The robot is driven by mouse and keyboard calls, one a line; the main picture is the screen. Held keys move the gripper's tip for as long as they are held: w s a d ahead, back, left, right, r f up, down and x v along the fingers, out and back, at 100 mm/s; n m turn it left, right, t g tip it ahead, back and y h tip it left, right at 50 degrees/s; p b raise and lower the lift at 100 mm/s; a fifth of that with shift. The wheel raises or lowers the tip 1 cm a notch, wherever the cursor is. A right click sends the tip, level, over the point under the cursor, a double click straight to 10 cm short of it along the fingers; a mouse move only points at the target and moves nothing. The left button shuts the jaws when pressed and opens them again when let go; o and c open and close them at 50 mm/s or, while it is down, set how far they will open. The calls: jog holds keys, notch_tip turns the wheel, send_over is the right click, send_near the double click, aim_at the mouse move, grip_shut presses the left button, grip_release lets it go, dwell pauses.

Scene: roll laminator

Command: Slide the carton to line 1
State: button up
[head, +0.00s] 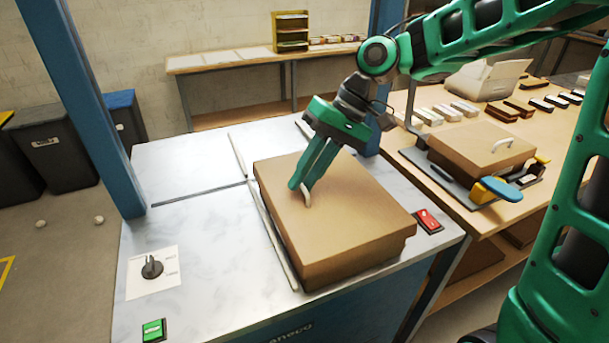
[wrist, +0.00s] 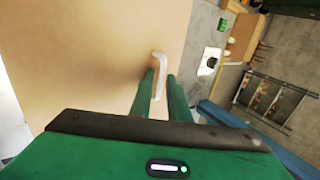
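The brown carton (head: 350,225) lies flat on the grey metal worktop (head: 210,255), right of its middle. A small pale handle (head: 307,200) stands on the carton's top; it also shows in the wrist view (wrist: 158,62). My gripper (head: 302,188) points down at the handle. In the wrist view its two green fingers (wrist: 160,90) are on either side of the handle, close to it. I cannot tell whether they press on it. Thin pale strips (head: 272,236) and a dark line (head: 198,196) run across the worktop; I see no number on them.
A dial (head: 152,267), a green switch (head: 154,330) and a red switch (head: 428,221) sit on the worktop. Blue posts (head: 85,110) flank it. A wooden bench (head: 440,145) at right holds another carton (head: 480,150).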

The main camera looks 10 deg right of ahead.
grip_shut()
jog(key=shift+w, duration=0.1)
jog(key=shift+w+a, duration=0.65)
jog(key=shift+w, duration=1.6)
jog(key=shift+w+a, duration=0.6)
jog(key=shift+w, duration=1.6)
jog(key=shift+w+a, duration=0.65)
jog(key=shift+w, duration=1.6)
jog(key=shift+o, duration=1.7)
grip_release()
jog(key=o, duration=0.3)
jog(key=shift+d+f, duration=0.1)
jog(key=shift+c, duration=0.3)
